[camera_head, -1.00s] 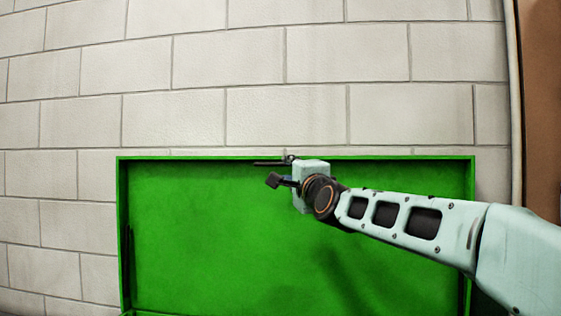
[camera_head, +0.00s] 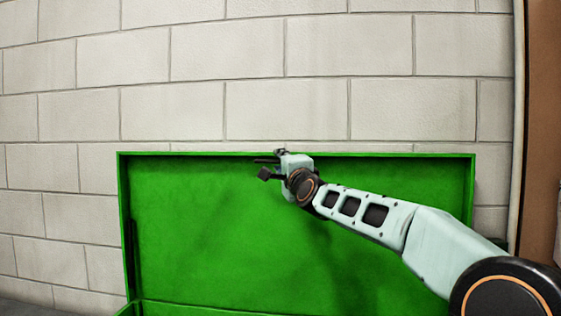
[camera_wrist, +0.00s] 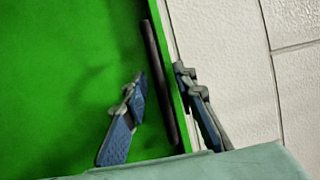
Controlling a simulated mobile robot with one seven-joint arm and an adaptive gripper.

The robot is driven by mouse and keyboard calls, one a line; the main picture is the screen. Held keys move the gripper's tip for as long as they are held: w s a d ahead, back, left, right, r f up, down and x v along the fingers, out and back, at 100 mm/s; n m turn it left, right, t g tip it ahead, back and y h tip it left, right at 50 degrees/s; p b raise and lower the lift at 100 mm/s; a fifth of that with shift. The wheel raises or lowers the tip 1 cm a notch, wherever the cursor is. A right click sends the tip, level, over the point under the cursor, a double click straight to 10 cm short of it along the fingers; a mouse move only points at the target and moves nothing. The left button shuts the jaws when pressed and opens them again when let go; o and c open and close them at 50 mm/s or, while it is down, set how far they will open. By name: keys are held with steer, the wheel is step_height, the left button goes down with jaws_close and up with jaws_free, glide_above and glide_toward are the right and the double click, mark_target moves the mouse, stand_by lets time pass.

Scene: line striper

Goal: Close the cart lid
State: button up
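The green cart lid (camera_head: 230,235) stands open and upright in front of the block wall, its hollow inner side facing me. It fills the left of the wrist view (camera_wrist: 55,75). My gripper (camera_head: 268,166) is at the lid's top edge, near the middle. In the wrist view my gripper (camera_wrist: 160,75) is open, with one finger over the lid's inner side and the other beyond the rim on the wall side. The rim and a dark strip (camera_wrist: 158,80) lie between the fingers. A gap shows beside the inner finger; contact of the outer finger is unclear.
A pale block wall (camera_head: 300,105) is close behind the lid. A vertical pipe (camera_head: 517,120) and a brown panel (camera_head: 541,100) are at the right. Part of the cart's green lower edge (camera_head: 210,308) shows at the bottom; the rest is out of view.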

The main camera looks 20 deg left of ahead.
steer(key=shift+c, duration=0.3)
jaws_close()
steer(key=shift+f, duration=0.1)
